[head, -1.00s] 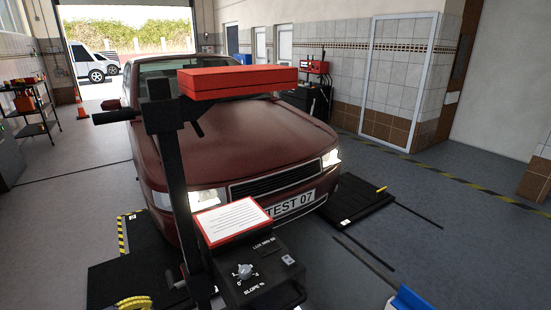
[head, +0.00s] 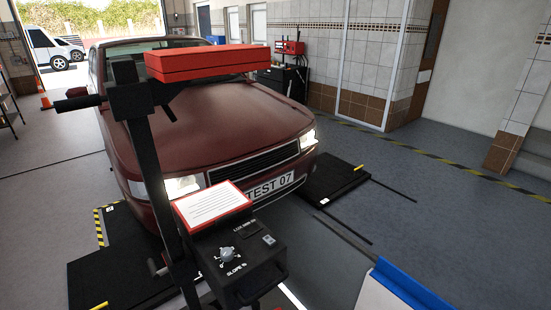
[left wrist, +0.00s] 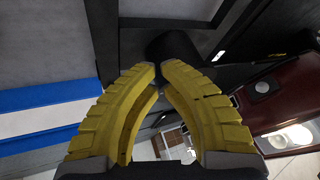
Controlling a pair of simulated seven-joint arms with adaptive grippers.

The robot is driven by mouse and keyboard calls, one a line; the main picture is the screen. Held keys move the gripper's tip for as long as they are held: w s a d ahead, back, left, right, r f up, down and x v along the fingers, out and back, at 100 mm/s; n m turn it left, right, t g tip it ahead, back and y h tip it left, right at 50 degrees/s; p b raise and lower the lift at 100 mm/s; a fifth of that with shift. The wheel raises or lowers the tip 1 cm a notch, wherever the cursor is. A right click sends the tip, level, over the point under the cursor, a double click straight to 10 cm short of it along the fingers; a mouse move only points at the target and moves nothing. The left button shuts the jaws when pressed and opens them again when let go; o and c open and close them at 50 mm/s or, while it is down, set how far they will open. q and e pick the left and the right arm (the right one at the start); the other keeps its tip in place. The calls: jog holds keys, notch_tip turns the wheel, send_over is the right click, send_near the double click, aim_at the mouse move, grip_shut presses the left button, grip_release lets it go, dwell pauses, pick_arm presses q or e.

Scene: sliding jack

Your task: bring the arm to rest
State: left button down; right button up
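In the left wrist view my left gripper (left wrist: 158,69) shows two yellow ribbed fingers that curve toward each other. Their tips are close together with a narrow gap, and I see nothing held between them. A dark rounded thing (left wrist: 170,46) lies beyond the tips; I cannot tell whether it is close. My left gripper does not show in the head view. My right gripper is in neither view. In the head view the headlight tester stands in front of the car, with a dark post (head: 155,180), a red head (head: 207,62) and a black control box (head: 240,258).
The dark red car (head: 215,125) has its headlights lit. Black floor plates (head: 325,185) lie at its front. A blue and white unit (head: 415,287) is at the lower right. Open floor (head: 430,225) lies to the right.

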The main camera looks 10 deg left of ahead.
pick_arm(q)
jog(key=s+d+f+g, duration=0.1)
jog(key=s+d+f, duration=0.1)
jog(key=s+d, duration=0.4)
jog(key=s+d+f+g, duration=0.2)
jog(key=s+d, duration=0.5)
jog(key=s, duration=0.8)
jog(key=s+d+f+n+g, duration=0.1)
jog(key=s+d+f+g, duration=0.1)
jog(key=s+d+f, duration=0.2)
jog(key=s+d, duration=0.3)
jog(key=s, duration=0.4)
jog(key=shift+h, duration=0.4)
